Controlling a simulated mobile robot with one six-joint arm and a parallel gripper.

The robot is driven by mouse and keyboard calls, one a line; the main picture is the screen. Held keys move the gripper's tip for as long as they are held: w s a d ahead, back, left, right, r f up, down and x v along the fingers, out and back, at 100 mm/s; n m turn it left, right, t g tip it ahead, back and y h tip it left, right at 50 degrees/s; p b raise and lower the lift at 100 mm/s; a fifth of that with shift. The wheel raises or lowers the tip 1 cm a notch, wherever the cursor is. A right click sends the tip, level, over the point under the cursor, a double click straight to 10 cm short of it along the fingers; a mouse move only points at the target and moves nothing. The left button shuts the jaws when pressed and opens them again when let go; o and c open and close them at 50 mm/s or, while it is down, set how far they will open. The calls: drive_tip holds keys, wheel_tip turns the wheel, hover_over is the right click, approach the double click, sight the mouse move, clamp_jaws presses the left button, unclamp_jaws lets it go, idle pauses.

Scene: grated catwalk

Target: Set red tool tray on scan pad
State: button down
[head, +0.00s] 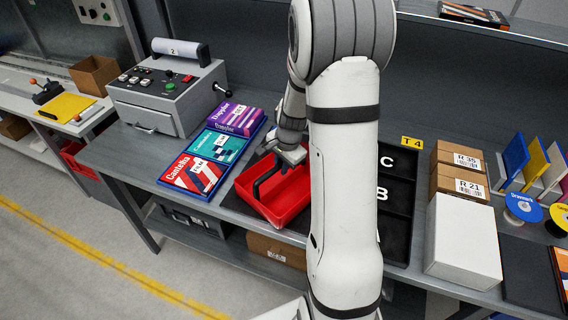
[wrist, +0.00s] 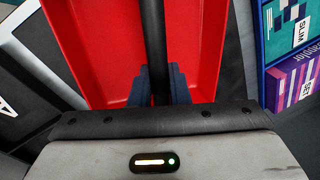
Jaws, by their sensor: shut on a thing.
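The red tool tray (head: 285,208) is an open tray with a black bar handle (head: 263,181) along its middle, over the bench just right of the game boxes. My gripper (head: 291,154) is shut on that handle. In the wrist view the blue fingers (wrist: 158,88) close on both sides of the black bar, with the red tray floor (wrist: 95,45) below. A dark mat (head: 229,199) shows at the tray's left edge. I cannot tell whether it is the scan pad, or whether the tray touches it. My arm hides part of the tray's right side.
Boxed games (head: 193,174) lie close left, beside a grey machine (head: 168,95). A black panel lettered B and C (head: 398,190) is right of my arm. Brown boxes (head: 458,185), a white box (head: 462,240) and another dark mat (head: 530,275) are farther right.

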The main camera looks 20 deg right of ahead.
drive_tip(key=shift+f, duration=0.1)
drive_tip(key=c, duration=1.8)
unclamp_jaws()
drive_tip(key=shift+f, duration=0.1)
drive_tip(key=o, duration=0.4)
wheel_tip(320, 180, up, 11)
drive_tip(key=s+b, duration=0.1)
drive_tip(key=s, duration=0.1)
drive_tip(key=s+a+r+n, duration=0.2)
drive_tip(key=s+a+n, duration=0.1)
drive_tip(key=s, duration=0.3)
drive_tip(key=s+a+r+n+t, duration=0.1)
drive_tip(key=s+a+r+n, duration=0.2)
drive_tip(key=s+n, duration=0.3)
drive_tip(key=s+a+r+n, duration=0.2)
drive_tip(key=s+a+n, duration=0.2)
drive_tip(key=s, duration=0.3)
drive_tip(key=shift+s+a+r+n+t+h, duration=0.1)
drive_tip(key=shift+s+r+n+t+h, duration=0.2)
drive_tip(key=shift+s+n+h, duration=0.1)
